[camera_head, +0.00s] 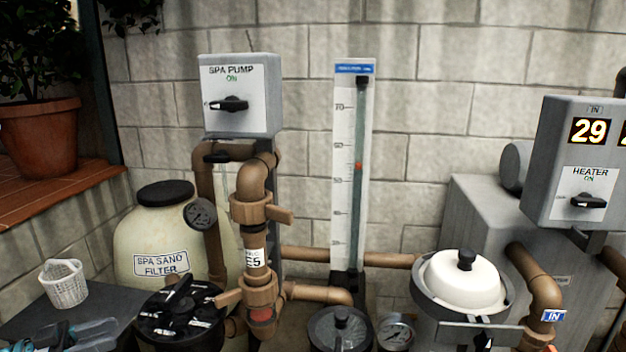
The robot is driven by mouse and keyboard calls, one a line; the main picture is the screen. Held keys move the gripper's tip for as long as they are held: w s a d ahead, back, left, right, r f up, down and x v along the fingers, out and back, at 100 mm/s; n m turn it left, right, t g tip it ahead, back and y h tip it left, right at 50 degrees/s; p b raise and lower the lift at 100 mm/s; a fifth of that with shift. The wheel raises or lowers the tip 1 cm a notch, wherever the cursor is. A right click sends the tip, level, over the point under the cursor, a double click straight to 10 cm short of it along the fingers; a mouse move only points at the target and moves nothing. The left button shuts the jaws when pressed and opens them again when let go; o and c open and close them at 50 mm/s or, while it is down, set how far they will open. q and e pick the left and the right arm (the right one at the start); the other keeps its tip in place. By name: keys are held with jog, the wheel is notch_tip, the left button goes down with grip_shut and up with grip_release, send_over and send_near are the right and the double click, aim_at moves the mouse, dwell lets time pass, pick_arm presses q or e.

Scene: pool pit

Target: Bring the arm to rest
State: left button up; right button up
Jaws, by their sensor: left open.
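My left gripper (98,332) shows at the bottom left corner, low in the picture, with grey fingers and teal parts. Its jaws are open and I see nothing between them. It is in front of a dark grey surface, below a small white basket (64,284) and left of a black multiport valve (181,312). The rest of the left arm is cut off by the frame edge. My right gripper is not in view.
A cream spa sand filter (135,240), brown pipes (252,215), a spa pump box (238,95) and a tall gauge (343,160) stand ahead. A white-lidded pot (462,284) and a heater box (570,150) reading 29 are right. A block wall closes the back.

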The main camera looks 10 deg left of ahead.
pick_arm(q)
jog(key=w+d+f+n+t, duration=0.1)
jog(key=w+d+f+n, duration=0.3)
jog(key=d, duration=0.6)
jog(key=w+d+f+n+t+p, duration=0.1)
jog(key=w+d+n, duration=0.1)
jog(key=w+d, duration=0.6)
jog(key=w+d+f+n+t, duration=0.2)
jog(key=d+f+n, duration=0.1)
jog(key=d, duration=0.9)
jog(key=s+d+f+n+g+y, duration=0.35)
jog(key=d+f+y, duration=0.3)
jog(key=f, duration=0.45)
jog(key=s+d+f+n+g+y, duration=0.15)
jog(key=s+f+g, duration=0.25)
jog(key=s+f, duration=0.5)
jog(key=s+f+g+y, duration=0.1)
jog(key=s+f+g, duration=0.2)
jog(key=s, duration=0.5)
jog(key=s+f+m+g+y, duration=0.1)
jog(key=s+f+g, duration=0.1)
jog(key=s+g, duration=0.3)
jog(key=s, duration=0.4)
jog(key=shift+s+a+f+m+p, duration=0.25)
jog(key=shift+a+f+m+p, duration=0.05)
jog(key=shift+a+f+p, duration=0.1)
